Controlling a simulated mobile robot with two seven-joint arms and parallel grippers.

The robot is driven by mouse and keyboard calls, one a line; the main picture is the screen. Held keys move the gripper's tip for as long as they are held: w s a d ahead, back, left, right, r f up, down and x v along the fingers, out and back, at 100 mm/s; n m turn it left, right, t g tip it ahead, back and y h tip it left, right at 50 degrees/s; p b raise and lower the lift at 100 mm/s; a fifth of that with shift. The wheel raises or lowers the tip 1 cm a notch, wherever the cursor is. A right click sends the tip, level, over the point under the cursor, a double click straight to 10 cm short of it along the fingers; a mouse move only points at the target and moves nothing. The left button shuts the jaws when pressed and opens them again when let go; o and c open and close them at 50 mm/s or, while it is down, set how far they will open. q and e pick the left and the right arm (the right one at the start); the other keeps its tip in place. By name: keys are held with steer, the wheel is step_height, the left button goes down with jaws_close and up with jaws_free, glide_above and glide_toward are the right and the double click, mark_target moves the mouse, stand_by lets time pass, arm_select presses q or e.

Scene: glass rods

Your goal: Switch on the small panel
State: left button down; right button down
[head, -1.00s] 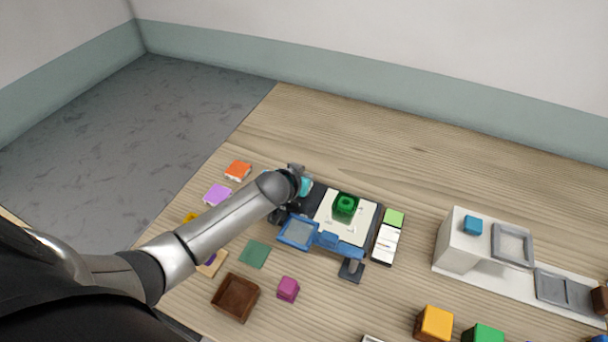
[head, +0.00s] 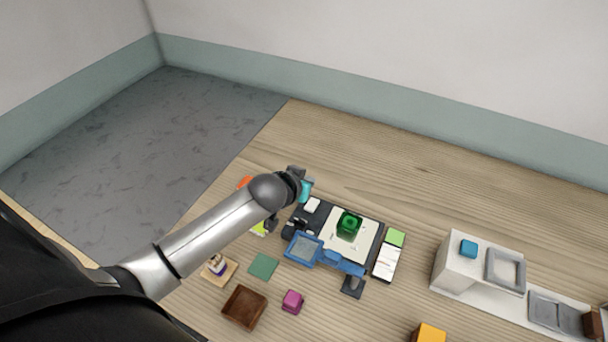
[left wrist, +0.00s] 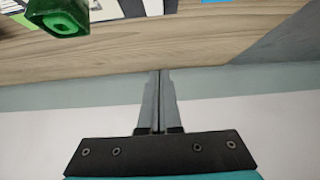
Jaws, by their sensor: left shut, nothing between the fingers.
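A black board (head: 373,236) with a white top and a green block (head: 349,224) lies on the wooden table, with a blue frame (head: 304,250) along its near side. A small white piece (head: 312,205) shows at its left end. A narrow panel with white keys (head: 386,262) and a light green square (head: 396,237) lies along its right side. I cannot tell which part is the small panel. My left gripper (head: 302,188) is over the board's left end, its fingers mostly hidden. In the left wrist view my left gripper (left wrist: 160,73) is shut and empty, and the green block (left wrist: 58,17) is at upper left.
A brown tray (head: 244,307), a magenta cube (head: 292,301) and a green mat (head: 263,266) lie nearer me. A white stand (head: 462,265) with a blue cube (head: 468,248) is at right. The table behind the board is clear up to the wall.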

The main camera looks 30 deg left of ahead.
arm_select(q)
steer(key=shift+w+r+v, duration=0.1)
steer(key=shift+r+v, duration=0.05)
steer(key=shift+v, duration=0.6)
steer(key=shift+w+r+v, duration=0.1)
steer(key=shift+v, duration=0.6)
